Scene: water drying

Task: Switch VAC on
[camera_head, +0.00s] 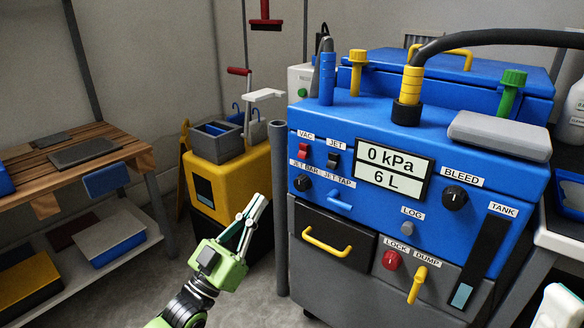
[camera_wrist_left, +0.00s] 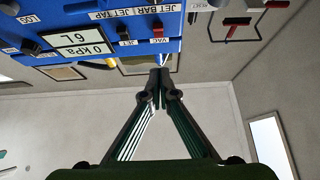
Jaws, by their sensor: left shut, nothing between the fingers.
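The VAC switch (camera_head: 304,151) is a small red rocker under its label at the upper left of the blue machine's front panel (camera_head: 385,210). It also shows upside down in the left wrist view (camera_wrist_left: 157,32), just beyond the fingertips. The dark JET switch (camera_head: 333,160) sits to its right. The display (camera_head: 393,172) reads 0 kPa and 6 L. My left gripper (camera_head: 260,202) is shut and empty, in front of the machine, lower and to the left of the switch. The fingers in the left wrist view (camera_wrist_left: 158,76) meet below the switch, apart from it.
A grey vertical post (camera_head: 278,205) stands at the machine's left edge, near my left gripper. A yellow cart (camera_head: 232,178) is behind the gripper. The JET BAR knob (camera_head: 302,183) and blue JET TAP lever (camera_head: 340,199) lie below the switches. A wooden bench (camera_head: 120,135) is at left.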

